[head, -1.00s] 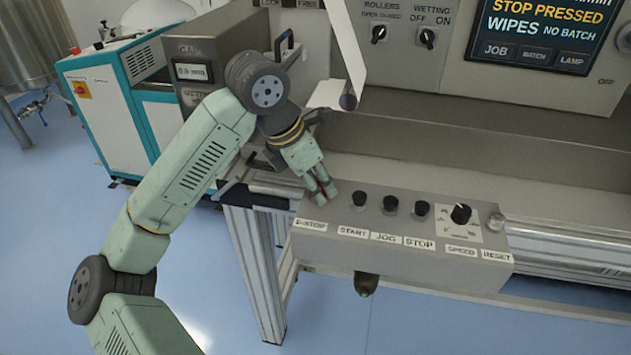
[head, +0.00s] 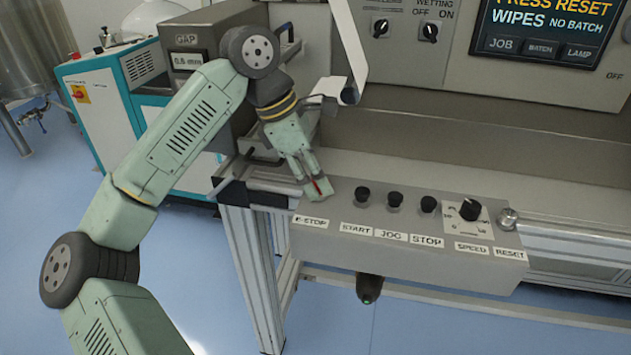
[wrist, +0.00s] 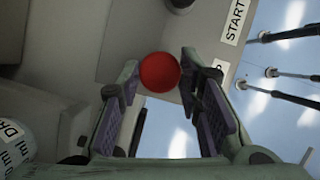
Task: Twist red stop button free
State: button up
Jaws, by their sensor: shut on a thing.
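The red stop button (wrist: 160,72) is a round red knob that shows in the wrist view between my two fingertips. My gripper (wrist: 160,75) is shut on it, with one finger on each side. In the head view, my gripper (head: 315,188) points down at the left end of the grey control box, above the E-STOP label (head: 310,221). Only a sliver of red (head: 317,186) shows there, as the fingers hide most of the button. The screen (head: 555,28) reads "PRESS RESET" and "WIPES NO BATCH".
The control box (head: 400,260) also carries black START (head: 362,195), JOG (head: 396,199) and STOP (head: 428,204) buttons, a speed knob (head: 470,210) and a pale RESET button (head: 507,218). A white web (head: 342,50) hangs above and behind my gripper.

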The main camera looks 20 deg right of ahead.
jog(key=shift+f+m, duration=0.1)
jog(key=shift+m, duration=0.5)
jog(key=o, duration=1.1)
jog(key=shift+o, duration=0.2)
jog(key=v, duration=1.2)
jog(key=shift+w+g, duration=0.3)
jog(key=shift+d, duration=0.15)
